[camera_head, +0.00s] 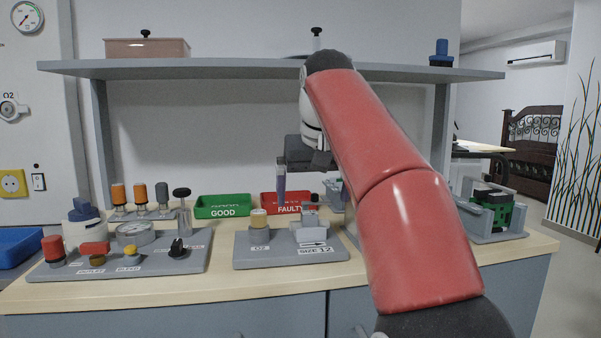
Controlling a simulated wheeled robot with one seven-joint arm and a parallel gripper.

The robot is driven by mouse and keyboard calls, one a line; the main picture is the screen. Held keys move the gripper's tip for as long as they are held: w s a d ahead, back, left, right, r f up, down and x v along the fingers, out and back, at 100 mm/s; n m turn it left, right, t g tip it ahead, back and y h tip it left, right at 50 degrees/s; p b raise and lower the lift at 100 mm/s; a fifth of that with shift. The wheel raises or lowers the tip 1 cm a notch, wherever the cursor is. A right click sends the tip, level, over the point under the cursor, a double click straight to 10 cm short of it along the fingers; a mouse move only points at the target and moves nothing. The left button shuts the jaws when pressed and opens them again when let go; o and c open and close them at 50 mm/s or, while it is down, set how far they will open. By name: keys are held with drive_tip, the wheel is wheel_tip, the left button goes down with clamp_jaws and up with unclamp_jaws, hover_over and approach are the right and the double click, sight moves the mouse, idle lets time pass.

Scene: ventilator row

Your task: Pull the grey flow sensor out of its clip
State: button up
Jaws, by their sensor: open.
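A small grey part (311,218), which looks like the flow sensor, sits upright in a pale clip block (310,234) on the grey board marked "SIZE 12" (290,255). My gripper (313,195) hangs above and behind this board. It is open, with one finger left of the grey part in the picture and the other to its right. The right finger and part of the wrist are partly hidden by my red arm. I cannot tell how far the gripper is from the sensor in depth.
A yellow-topped O2 cell (259,220) stands left of the clip. Green GOOD (222,207) and red FAULTY (276,208) bins stand behind. A panel with knobs and a gauge (136,232) lies left. A shelf (240,69) spans overhead. A green part (494,211) sits in a grey holder at right.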

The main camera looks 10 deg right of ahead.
sight(309, 213)
drive_tip(key=shift+w+r+x, duration=0.1)
drive_tip(key=shift+w+x, duration=0.15)
drive_tip(key=shift+x, duration=1)
drive_tip(key=shift+w+r+x, duration=0.1)
drive_tip(key=shift+w+x, duration=0.15)
drive_tip(key=shift+x, duration=1.05)
drive_tip(key=shift+w+r+x, duration=0.1)
drive_tip(key=shift+w+x, duration=0.1)
drive_tip(key=shift+x, duration=1.05)
drive_tip(key=shift+c, duration=0.5)
drive_tip(key=c, duration=1)
drive_tip(key=shift+o, duration=0.2)
drive_tip(key=shift+w+r, duration=0.1)
drive_tip(key=shift+r, duration=0.05)
drive_tip(key=shift+r, duration=1.9)
